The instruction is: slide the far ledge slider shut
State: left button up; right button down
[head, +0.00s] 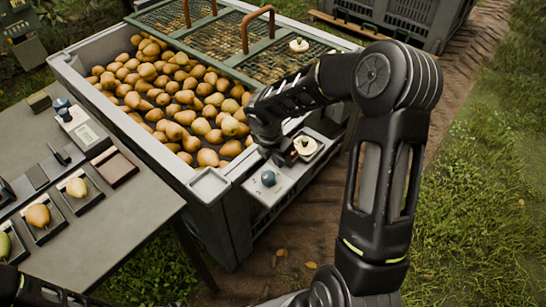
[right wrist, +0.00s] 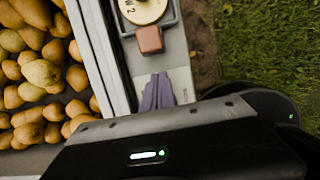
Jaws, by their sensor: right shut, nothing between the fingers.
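The grey side ledge (head: 283,187) juts from the right end of the pear crate. My right gripper (head: 283,160) is low over the ledge, shut and empty. Its fingertips (right wrist: 158,88) are below the block, apart from it in the picture. My left gripper is out of view.
The crate (head: 130,122) is full of pears, with green mesh lids (head: 215,38) and brown handles over its far part. A grey table (head: 130,205) with trays and pears stands at left. Another crate (head: 410,15) is at the back. Grass lies right.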

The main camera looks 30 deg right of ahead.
aim_at(284, 169)
jog(key=shift+w+d+r, duration=0.1)
jog(key=shift+w+d, duration=0.1)
jog(key=shift+d, duration=0.4)
jog(key=shift+w+d, duration=0.15)
jog(key=shift+d, duration=0.45)
jog(key=shift+d+r, duration=0.1)
jog(key=shift+d, duration=0.15)
jog(key=shift+w+d+r+p, duration=0.1)
jog(key=shift+w+d+p, duration=0.1)
jog(key=shift+d+p, duration=0.35)
jog(key=shift+w+d+p, duration=0.15)
jog(key=shift+d+p, duration=0.25)
jog(key=shift+d, duration=0.15)
jog(key=shift+w+d, duration=0.1)
jog(key=shift+d, duration=0.05)
